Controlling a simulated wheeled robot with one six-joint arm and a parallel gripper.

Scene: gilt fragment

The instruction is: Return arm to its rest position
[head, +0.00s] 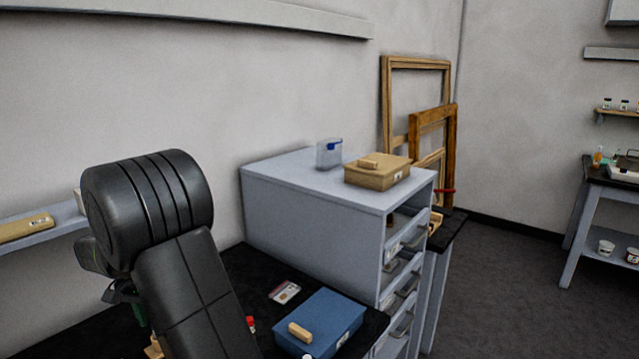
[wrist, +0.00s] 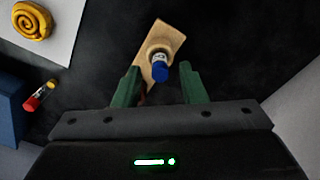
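My gripper (wrist: 159,72) shows in the wrist view with its two green fingers spread apart. A blue-capped vial (wrist: 159,70) stands at a pale wooden block (wrist: 168,40), in line with the gap between the fingers. Clear space shows between each finger and the vial, and no grip is visible. In the head view my black arm is folded up at the left, and it hides most of the gripper and the block.
A blue box (head: 322,318) and a small card (head: 284,291) lie on the black worktop. A red-capped vial (wrist: 32,103) lies near a coiled yellow item (wrist: 32,20) on a white surface. A grey drawer cabinet (head: 290,190) stands to the right, with a tan box (head: 378,177) on top.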

